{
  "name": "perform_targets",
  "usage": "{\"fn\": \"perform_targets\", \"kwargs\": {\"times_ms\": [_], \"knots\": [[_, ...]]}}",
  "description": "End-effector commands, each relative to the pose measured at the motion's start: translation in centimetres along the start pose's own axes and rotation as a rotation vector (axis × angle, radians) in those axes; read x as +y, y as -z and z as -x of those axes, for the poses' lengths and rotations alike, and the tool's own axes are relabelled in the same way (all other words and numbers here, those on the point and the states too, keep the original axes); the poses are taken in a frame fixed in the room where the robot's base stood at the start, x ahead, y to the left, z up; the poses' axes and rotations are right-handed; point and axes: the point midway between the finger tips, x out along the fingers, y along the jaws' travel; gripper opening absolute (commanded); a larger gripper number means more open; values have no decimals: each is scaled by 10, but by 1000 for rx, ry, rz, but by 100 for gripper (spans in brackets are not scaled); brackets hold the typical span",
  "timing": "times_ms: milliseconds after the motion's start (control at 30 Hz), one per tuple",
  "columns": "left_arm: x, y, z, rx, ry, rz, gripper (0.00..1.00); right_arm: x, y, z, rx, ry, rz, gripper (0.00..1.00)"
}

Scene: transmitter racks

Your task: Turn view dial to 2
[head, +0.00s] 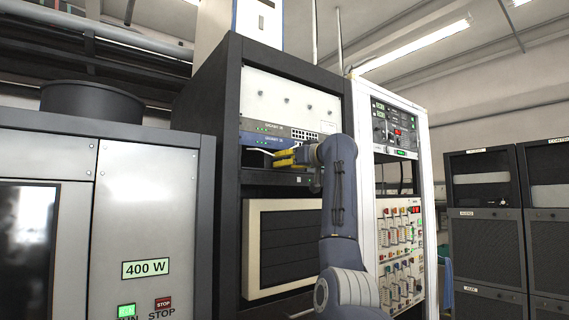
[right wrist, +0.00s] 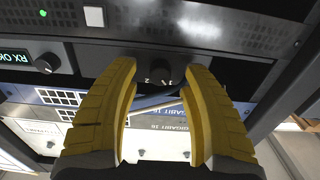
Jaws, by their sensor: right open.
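My right gripper (head: 287,157) has yellow fingers and reaches the dark rack unit below the blue switch panel. In the right wrist view my right gripper (right wrist: 160,75) is open, with one finger on either side of a small round black dial (right wrist: 160,66). The dial is on a black panel. A white "2" and another mark, partly unclear, show beside it. I cannot tell whether the fingers touch the dial or exactly where it points. In the head view the dial is not distinguishable behind the fingers. My left gripper is not in view.
Another black knob (right wrist: 46,63) sits beside a green "RX OK" display (right wrist: 14,57). A blue switch panel (head: 277,136) lies just above my gripper. A white rack (head: 365,130) stands to the right.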

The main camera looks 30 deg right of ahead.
Motion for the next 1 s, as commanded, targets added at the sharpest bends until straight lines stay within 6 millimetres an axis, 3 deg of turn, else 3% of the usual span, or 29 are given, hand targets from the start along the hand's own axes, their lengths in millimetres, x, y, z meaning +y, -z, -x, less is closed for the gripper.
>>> {"fn": "perform_targets", "kwargs": {"times_ms": [200,600,1000], "knots": [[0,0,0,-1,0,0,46,0,0,-10,0,0,-1,46],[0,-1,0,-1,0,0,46,0,0,-12,0,0,0,47],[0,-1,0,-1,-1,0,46,0,0,-12,0,0,0,1]]}}
